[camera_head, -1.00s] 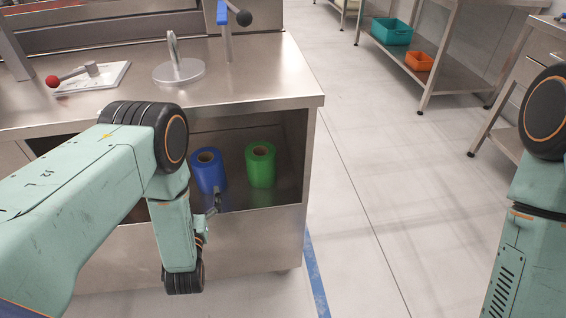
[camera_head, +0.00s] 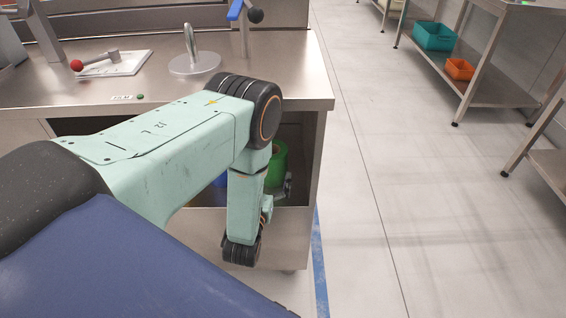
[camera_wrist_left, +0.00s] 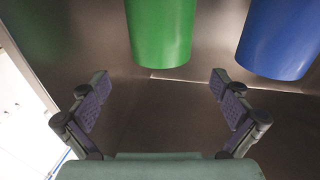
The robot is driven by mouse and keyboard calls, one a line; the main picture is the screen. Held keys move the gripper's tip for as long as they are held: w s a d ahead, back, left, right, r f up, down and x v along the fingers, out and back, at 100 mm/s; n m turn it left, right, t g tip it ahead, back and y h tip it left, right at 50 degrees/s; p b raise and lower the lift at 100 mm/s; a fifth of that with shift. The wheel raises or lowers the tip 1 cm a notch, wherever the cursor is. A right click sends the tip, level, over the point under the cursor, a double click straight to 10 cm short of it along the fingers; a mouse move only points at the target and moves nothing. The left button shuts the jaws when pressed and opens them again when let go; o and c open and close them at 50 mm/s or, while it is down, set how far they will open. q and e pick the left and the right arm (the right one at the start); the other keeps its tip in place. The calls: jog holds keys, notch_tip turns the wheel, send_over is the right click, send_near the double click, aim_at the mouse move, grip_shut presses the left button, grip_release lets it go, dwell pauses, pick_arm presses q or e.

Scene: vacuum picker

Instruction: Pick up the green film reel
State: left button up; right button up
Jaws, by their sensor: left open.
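The green film reel (camera_head: 278,163) stands in the open compartment under the steel counter, partly hidden behind my left arm in the head view. In the left wrist view the green reel (camera_wrist_left: 160,32) is at the top centre, beyond the fingertips and not between them. My left gripper (camera_wrist_left: 156,92) is open and empty, with its two padded fingers spread wide. In the head view the gripper (camera_head: 288,186) shows only in small part beside the green reel, behind the arm. My right gripper is not in view.
A blue reel (camera_wrist_left: 280,38) stands beside the green one; in the head view only a sliver of it (camera_head: 220,180) shows. The steel counter (camera_head: 300,92) overhangs the compartment, and a front panel (camera_head: 290,235) closes its lower part. The floor to the right is clear.

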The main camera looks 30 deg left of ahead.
pick_arm(q)
jog(key=x, duration=0.2)
jog(key=b+x, duration=0.1)
jog(key=x, duration=0.2)
jog(key=b+x, duration=0.1)
jog(key=x, duration=0.1)
jog(key=shift+w+a+f, duration=0.1)
jog(key=shift+a+f, duration=0.1)
jog(key=shift+f, duration=0.15)
jog(key=shift+d+r, duration=0.1)
jog(key=shift+c, duration=0.5)
jog(key=c, duration=1.4)
